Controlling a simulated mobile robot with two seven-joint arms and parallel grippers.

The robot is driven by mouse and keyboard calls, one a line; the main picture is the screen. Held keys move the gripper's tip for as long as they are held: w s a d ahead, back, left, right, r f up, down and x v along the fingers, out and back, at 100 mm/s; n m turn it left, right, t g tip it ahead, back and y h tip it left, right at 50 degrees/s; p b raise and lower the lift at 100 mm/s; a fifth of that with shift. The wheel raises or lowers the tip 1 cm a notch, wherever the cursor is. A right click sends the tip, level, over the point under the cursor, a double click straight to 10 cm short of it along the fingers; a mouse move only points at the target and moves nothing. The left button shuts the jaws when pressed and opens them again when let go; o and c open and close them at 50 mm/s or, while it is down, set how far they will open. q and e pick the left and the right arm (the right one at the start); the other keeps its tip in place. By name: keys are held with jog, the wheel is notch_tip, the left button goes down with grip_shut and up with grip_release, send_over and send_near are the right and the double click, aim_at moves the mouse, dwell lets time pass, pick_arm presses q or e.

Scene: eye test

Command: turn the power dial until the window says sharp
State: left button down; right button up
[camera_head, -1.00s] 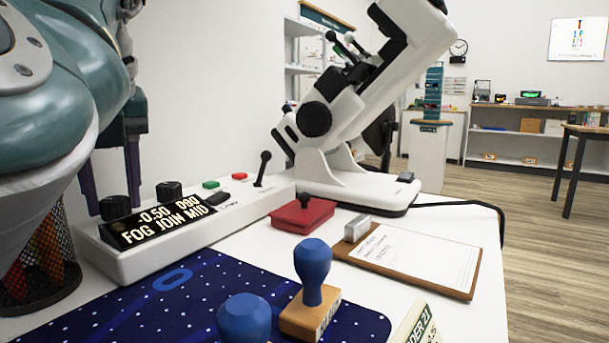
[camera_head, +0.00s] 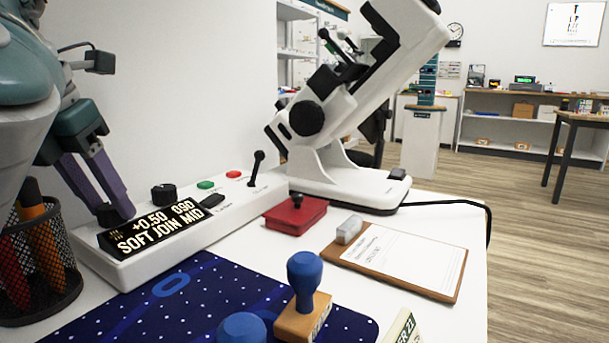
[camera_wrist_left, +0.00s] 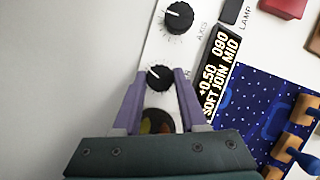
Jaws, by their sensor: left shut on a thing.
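The control box (camera_head: 135,275) is a long white panel with two black dials and a dark window. The window (camera_head: 155,228) reads "+0.50 090" and "SOFT JOIN MID"; the same text shows in the left wrist view (camera_wrist_left: 221,75). My left gripper (camera_head: 114,208) is shut on the near black dial (camera_head: 106,218), its purple fingers on either side. That dial has a white pointer line in the left wrist view (camera_wrist_left: 158,77); its label is hidden. The other dial (camera_head: 164,194) stands free, beside the word AXIS. My right gripper is not in view.
A mesh cup of pens (camera_head: 40,265) stands close left of the box. Green (camera_head: 205,184) and red (camera_head: 233,174) buttons and a lever (camera_head: 256,168) are farther along it. A white instrument (camera_head: 340,175), red stamp pad (camera_head: 296,215), clipboard (camera_head: 400,262) and blue-handled stamps (camera_head: 304,280) occupy the table.

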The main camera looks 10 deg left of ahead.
pick_arm(q)
jog(key=shift+m+h, duration=0.4)
jog(key=shift+m, duration=0.7)
jog(key=shift+c, duration=2.2)
grip_release()
